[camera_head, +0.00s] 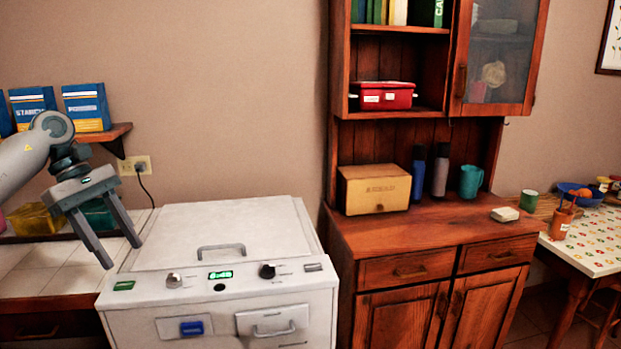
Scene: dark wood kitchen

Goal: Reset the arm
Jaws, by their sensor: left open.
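My left arm comes in from the left edge. My left gripper (119,254) is open and empty, its two fingers apart and pointing down. It shows in front of the left part of the white appliance (160,222), near its left edge. I cannot tell exactly how high it is above the top. My right gripper is not in view.
The white appliance has a lid handle (221,250), knobs and a lit display. A wooden cabinet (430,235) with a bread box (374,188) stands close on its right. A shelf with blue boxes (87,106) is behind my left arm. A table (590,248) is far right.

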